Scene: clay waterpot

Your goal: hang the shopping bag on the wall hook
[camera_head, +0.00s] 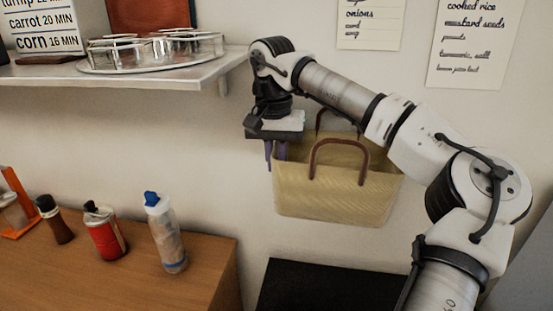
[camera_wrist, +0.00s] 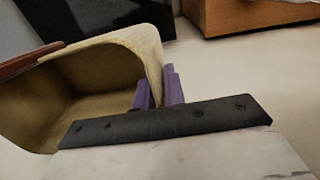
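The shopping bag (camera_head: 325,197) is yellow and woven, with brown handles. My arm crosses above the bag and covers part of the back handle. I cannot make out the wall hook.
A shelf (camera_head: 150,80) with a metal tray (camera_head: 120,69) of cups is at the upper left, close to my wrist. A wooden cabinet (camera_head: 190,270) with several bottles is at the lower left. A black surface (camera_head: 330,290) is below the bag. Paper lists hang upper right.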

